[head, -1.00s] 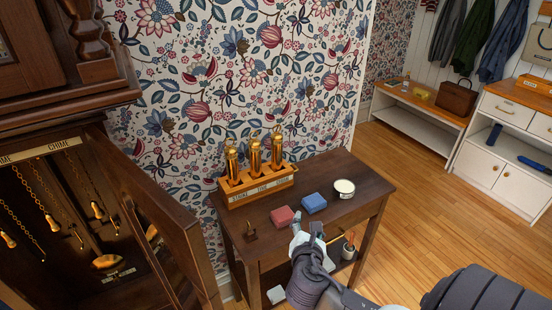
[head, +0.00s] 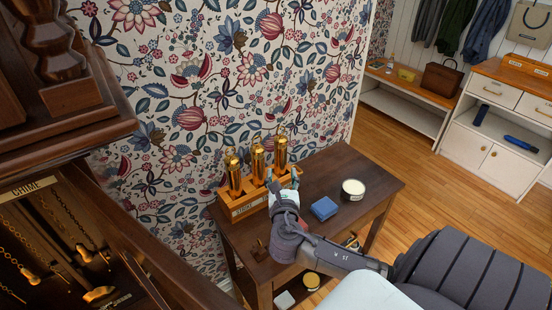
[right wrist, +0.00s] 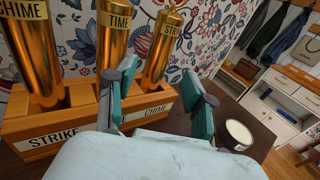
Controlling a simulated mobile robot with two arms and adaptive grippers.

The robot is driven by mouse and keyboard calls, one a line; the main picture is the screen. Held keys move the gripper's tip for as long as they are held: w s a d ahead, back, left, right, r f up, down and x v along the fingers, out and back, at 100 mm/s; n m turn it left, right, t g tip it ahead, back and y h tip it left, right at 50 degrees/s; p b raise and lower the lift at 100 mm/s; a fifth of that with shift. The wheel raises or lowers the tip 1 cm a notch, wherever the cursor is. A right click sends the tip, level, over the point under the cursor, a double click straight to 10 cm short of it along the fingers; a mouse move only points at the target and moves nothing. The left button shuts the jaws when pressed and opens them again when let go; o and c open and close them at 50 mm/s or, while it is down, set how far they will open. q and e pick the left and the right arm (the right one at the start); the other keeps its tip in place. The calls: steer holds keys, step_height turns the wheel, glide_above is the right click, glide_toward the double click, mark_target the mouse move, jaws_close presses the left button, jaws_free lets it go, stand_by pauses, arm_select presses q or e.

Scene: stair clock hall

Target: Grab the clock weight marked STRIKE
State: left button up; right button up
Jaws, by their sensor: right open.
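The brass weight marked STRIKE (right wrist: 164,45) stands upright at the right end of the wooden rack (right wrist: 28,128), in the slot labelled CHIME; it also shows in the head view (head: 280,152). The weight marked TIME (right wrist: 112,40) is in the middle. The weight marked CHIME (right wrist: 33,60) is at the left, over the slot labelled STRIKE. My right gripper (right wrist: 160,78) is open and empty, its fingers either side of the STRIKE weight in the wrist picture; I cannot tell whether they reach around it. In the head view it (head: 284,180) is in front of the rack. My left gripper is not in view.
The rack stands on a dark side table (head: 345,160) against the papered wall. A blue block (head: 324,208) and a white-topped tin (head: 353,190) lie right of my gripper. The tall clock case (head: 60,150) stands at the left. Wooden floor is open at the right.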

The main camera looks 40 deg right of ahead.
mark_target(281, 155)
steer(key=p+x, duration=0.1)
steer(key=x, duration=1)
steer(key=shift+d, duration=0.1)
steer(key=shift+r, duration=0.1)
jaws_close()
steer(key=shift+r, duration=0.25)
